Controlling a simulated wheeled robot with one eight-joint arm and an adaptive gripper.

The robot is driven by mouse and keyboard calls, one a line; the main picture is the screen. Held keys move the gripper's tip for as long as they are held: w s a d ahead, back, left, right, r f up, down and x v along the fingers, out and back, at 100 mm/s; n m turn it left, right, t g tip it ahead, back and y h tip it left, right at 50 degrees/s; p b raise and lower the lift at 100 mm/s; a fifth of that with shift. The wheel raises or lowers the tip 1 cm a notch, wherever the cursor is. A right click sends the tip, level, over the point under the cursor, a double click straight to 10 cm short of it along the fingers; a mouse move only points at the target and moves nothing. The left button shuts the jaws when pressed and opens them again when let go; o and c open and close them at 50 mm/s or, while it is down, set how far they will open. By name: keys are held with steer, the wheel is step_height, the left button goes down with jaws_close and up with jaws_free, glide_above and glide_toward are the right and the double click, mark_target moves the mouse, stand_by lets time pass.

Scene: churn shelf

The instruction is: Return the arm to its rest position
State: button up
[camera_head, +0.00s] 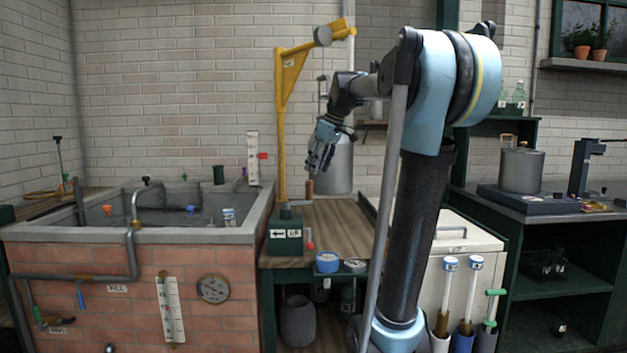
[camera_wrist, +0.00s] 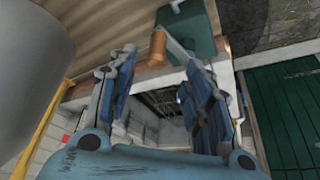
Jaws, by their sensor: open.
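My gripper (camera_head: 322,158) hangs at the end of my raised, bent arm, above the wooden bench and in front of a grey metal can. In the wrist view its two blue fingers (camera_wrist: 163,105) stand apart with nothing between them. Beyond the fingertips, the wrist view shows a copper-coloured cylindrical handle (camera_wrist: 157,48) beside a green block (camera_wrist: 187,28). The same handle (camera_head: 309,188) shows in the head view on the bench, below my gripper. I cannot tell the exact gap between fingers and handle.
A yellow hoist post (camera_head: 281,130) stands left of my gripper, with the grey can (camera_head: 341,165) close behind. A brick-sided sink (camera_head: 60,234) is at left. A white chest (camera_head: 455,240) and a counter with a pot (camera_head: 521,170) are at right. Open air lies above the sink.

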steer(key=s+d+f+m+h, duration=0.1)
steer(key=s+d+f+m, duration=0.2)
steer(key=s+f, duration=0.7)
steer(key=s+d+f+m+h, duration=0.1)
steer(key=s+d+f+m, duration=0.2)
steer(key=s+f, duration=0.8)
steer(key=s+d+f+m+h, duration=0.1)
steer(key=s+d+f+m, duration=0.2)
steer(key=s+f, duration=0.8)
step_height(320, 180, down, 3)
steer(key=shift+s+r+m+g, duration=0.1)
steer(key=shift+s+m+g, duration=0.05)
steer(key=shift+m+g, duration=0.15)
steer(key=shift+w+f, duration=0.2)
steer(key=shift+w, duration=0.3)
